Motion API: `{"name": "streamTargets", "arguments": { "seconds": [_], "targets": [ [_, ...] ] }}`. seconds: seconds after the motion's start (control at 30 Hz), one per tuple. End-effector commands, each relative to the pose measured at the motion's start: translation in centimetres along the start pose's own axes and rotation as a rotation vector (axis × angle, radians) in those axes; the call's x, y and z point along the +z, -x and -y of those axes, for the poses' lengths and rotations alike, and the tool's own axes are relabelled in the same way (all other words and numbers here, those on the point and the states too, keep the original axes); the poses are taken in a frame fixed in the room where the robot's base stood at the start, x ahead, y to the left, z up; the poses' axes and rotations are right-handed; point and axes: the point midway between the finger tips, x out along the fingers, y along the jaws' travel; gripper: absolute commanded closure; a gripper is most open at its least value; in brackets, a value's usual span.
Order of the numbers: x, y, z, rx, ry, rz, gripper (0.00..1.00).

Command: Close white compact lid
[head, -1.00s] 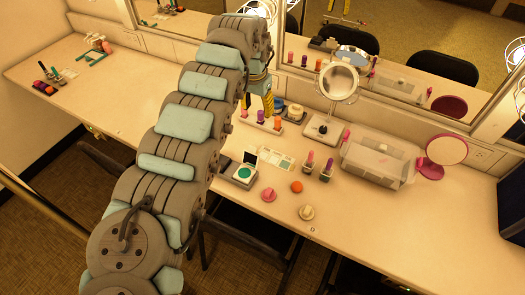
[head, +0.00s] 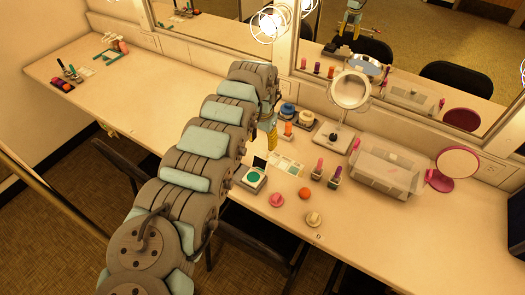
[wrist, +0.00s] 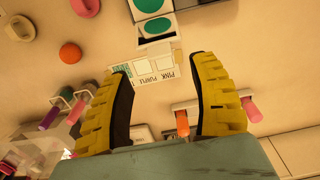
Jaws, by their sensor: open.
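The white compact (head: 251,180) lies on the counter in the head view, with a round teal pan in its base. Its lid (head: 259,163) stands open at the back edge, with a dark inner face. In the wrist view the compact (wrist: 155,27) is at the top edge, partly cut off, with two teal rounds showing. My gripper (wrist: 163,64) is open and empty, with its yellow fingers apart, short of the compact in that view. In the head view my gripper (head: 269,137) is above the counter behind the compact, partly hidden by my arm.
A labelled card (wrist: 158,68) lies beside the compact. Pink and orange knobs, a round mirror (head: 350,90) and a clear box (head: 388,172) stand to the right. The counter's left stretch is mostly clear.

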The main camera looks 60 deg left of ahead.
Motion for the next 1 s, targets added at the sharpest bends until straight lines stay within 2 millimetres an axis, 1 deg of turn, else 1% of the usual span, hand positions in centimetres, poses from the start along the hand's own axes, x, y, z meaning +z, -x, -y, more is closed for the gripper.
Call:
{"name": "streamTargets", "arguments": {
  "seconds": [0.03, 0.2, 0.4, 0.6, 0.87, 0.9, 0.97, 1.0],
  "targets": [
    [0.0, -0.8, -0.2, 0.002, -0.002, 0.002, 0.39],
    [0.1, -3.2, -0.2, 0.003, 0.000, 0.005, 0.39],
    [0.0, -5.1, -0.1, 0.001, -0.001, 0.002, 0.39],
    [0.0, -5.9, -0.1, 0.000, -0.001, 0.002, 0.39],
    [0.0, -6.0, -0.1, 0.000, -0.001, 0.001, 0.39],
    [0.0, -6.0, -0.1, 0.000, 0.000, 0.001, 0.45],
    [0.0, -6.0, -0.1, 0.000, 0.000, 0.001, 0.62],
    [0.0, -6.0, -0.1, 0.000, 0.000, 0.001, 0.74]
  ]
}}
